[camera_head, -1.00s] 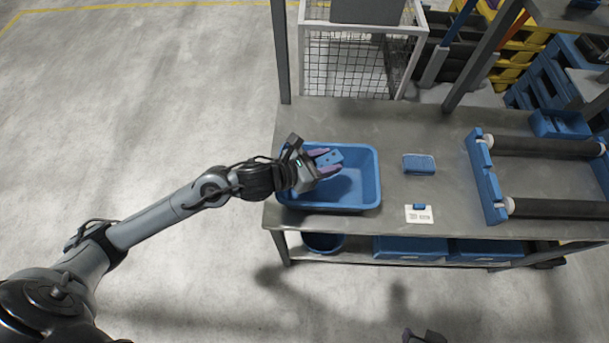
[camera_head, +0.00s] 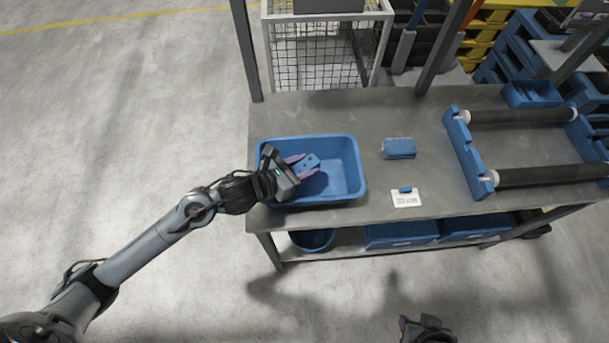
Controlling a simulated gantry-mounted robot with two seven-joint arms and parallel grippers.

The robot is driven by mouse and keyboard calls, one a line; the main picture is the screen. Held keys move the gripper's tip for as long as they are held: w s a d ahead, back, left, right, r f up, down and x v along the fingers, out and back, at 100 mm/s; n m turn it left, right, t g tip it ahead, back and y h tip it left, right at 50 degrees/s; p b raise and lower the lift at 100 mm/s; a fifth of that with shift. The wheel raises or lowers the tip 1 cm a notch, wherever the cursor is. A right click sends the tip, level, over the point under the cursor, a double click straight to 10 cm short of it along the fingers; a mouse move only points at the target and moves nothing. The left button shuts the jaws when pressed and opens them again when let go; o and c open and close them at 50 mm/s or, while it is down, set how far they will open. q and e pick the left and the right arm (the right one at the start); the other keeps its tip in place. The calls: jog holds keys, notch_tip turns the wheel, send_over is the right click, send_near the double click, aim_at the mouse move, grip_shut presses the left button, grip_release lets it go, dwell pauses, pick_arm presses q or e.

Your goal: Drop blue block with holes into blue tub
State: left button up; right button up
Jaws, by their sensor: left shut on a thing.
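The blue block with holes (camera_head: 308,162) is between the fingers of my left gripper (camera_head: 300,166), which is shut on it. Dark holes show on the block's upper face. The blue tub (camera_head: 347,160) stands on the left end of the grey metal table, and the gripper and block are over its inside. I cannot tell how high the block is above the tub's floor. The dark end of my right arm (camera_head: 426,329) shows at the bottom edge; its fingers are not clear.
On the table (camera_head: 395,113), a blue sponge-like item (camera_head: 399,148) and a white card (camera_head: 407,198) with a small blue piece lie right of the tub. A blue frame with dark rollers (camera_head: 520,117) stands farther right. Blue bins (camera_head: 401,235) sit on the lower shelf.

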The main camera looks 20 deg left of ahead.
pick_arm(q)
jog(key=o, duration=1.2)
jog(key=v, duration=1)
jog(key=shift+s+a+r+p, duration=0.2)
jog(key=shift+s+r+p, duration=0.05)
jog(key=shift+s+p, duration=0.1)
